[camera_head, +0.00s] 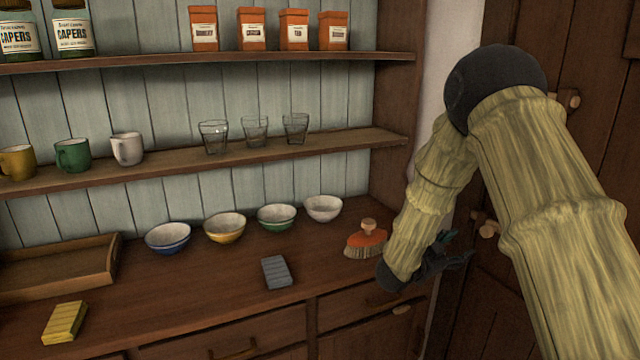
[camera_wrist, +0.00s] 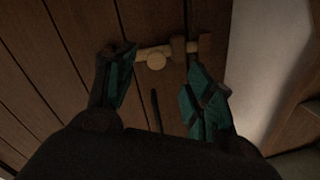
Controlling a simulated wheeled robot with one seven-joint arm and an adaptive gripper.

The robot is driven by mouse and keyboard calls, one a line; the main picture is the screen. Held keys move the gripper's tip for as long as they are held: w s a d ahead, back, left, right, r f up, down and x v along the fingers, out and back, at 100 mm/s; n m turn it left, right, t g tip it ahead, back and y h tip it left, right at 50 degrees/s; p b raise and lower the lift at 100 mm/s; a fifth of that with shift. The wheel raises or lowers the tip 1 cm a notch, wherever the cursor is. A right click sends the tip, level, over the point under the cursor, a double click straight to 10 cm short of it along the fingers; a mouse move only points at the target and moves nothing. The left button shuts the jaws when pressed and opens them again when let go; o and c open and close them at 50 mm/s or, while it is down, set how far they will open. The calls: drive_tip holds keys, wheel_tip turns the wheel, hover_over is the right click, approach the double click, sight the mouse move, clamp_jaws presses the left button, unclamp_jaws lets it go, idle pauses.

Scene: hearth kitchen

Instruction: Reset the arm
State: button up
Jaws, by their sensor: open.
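My gripper (camera_head: 452,254) is at the end of my bent arm, to the right of the dresser counter and in front of a dark wooden door. In the wrist view my gripper (camera_wrist: 163,95) has its two teal-padded fingers spread apart, with nothing between them. Beyond the fingers is the door (camera_wrist: 75,40) with a wooden latch and round knob (camera_wrist: 156,60). My forearm hides part of the counter's right end and the door.
The counter (camera_head: 190,290) holds a wooden tray (camera_head: 60,285), a yellow sponge (camera_head: 64,322), a grey block (camera_head: 276,271), several bowls (camera_head: 224,228) and an orange brush (camera_head: 366,242) close to my gripper. Shelves above hold mugs (camera_head: 73,155), glasses (camera_head: 255,132), orange packets (camera_head: 251,29) and jars (camera_head: 72,28).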

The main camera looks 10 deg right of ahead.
drive_tip(key=s+a+f+n+y, duration=0.4)
drive_tip(key=s+f, duration=0.1)
drive_tip(key=f, duration=0.5)
drive_tip(key=s+a+f+n+t+y+p, duration=0.1)
drive_tip(key=s+a+f+n+y, duration=0.25)
drive_tip(key=s+f, duration=0.45)
drive_tip(key=s+a+f+n+y, duration=0.3)
drive_tip(key=a+f+n, duration=0.15)
drive_tip(key=f, duration=0.75)
drive_tip(key=s+a+f+n+g+y, duration=0.2)
drive_tip(key=s+a+f, duration=0.1)
drive_tip(key=s, duration=0.8)
drive_tip(key=s+a+f+n+g+y, duration=0.2)
drive_tip(key=s+a+f+g, duration=0.1)
drive_tip(key=s, duration=0.8)
drive_tip(key=s+a+f+n+g+y+p, duration=0.1)
drive_tip(key=s+a+f+n+g+y, duration=0.1)
drive_tip(key=s, duration=0.9)
drive_tip(key=shift+a+f+g, duration=0.5)
drive_tip(key=shift+a+f, duration=0.4)
drive_tip(key=shift+a, duration=0.15)
drive_tip(key=shift+w, duration=0.1)
drive_tip(key=shift+c, duration=0.2)
